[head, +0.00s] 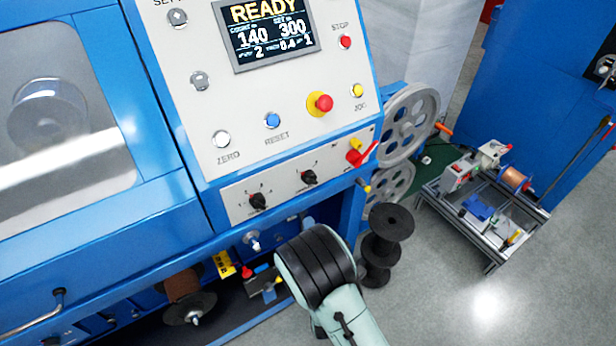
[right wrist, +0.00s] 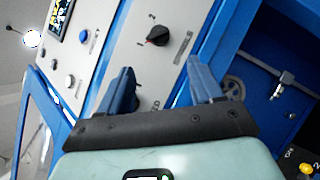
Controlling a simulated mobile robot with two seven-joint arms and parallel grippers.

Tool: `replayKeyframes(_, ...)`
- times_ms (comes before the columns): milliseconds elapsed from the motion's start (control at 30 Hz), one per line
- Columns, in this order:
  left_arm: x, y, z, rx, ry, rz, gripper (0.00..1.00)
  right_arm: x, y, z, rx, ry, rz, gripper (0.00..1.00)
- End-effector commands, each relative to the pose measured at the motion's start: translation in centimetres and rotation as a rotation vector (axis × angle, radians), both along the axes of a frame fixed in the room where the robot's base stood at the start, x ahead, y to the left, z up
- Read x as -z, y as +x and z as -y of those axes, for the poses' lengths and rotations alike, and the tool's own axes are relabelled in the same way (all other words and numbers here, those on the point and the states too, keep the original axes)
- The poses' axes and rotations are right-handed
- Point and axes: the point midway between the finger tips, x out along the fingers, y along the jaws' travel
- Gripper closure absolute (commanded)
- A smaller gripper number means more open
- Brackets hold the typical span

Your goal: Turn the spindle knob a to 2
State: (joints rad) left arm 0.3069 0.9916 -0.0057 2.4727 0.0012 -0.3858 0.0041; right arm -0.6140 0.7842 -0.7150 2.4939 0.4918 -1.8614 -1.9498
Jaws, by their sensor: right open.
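Two black rotary knobs sit on the light lower panel (head: 283,190) of the blue machine. The left knob (head: 258,201) has several small numbers around it; the right knob (head: 309,177) is smaller in marking. My left gripper is out of view.
Above are a READY display (head: 265,32), a red emergency button (head: 320,103) and a blue reset button (head: 272,120). A red switch handle (head: 360,155) juts out at the panel's right. Black spools (head: 385,240) stand beside the machine. Floor at right front is clear.

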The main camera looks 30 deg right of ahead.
Motion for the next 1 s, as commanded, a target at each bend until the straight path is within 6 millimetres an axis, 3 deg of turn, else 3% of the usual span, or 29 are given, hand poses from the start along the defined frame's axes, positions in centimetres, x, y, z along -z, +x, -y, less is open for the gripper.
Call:
replayKeyframes(167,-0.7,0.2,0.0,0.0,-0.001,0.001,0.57,-0.7,2.0,0.9,0.003,-0.001,0.005,0.35)
replayKeyframes(600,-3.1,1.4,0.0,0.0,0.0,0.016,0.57,-2.6,10.0,4.0,0.0,0.0,0.003,0.35)
replayKeyframes(800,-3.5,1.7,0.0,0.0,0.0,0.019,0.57,-2.8,11.7,4.7,0.0,0.001,0.0,0.35)
replayKeyframes(1000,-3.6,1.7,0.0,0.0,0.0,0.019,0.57,-2.8,12.0,4.8,0.0,0.002,-0.002,0.35)
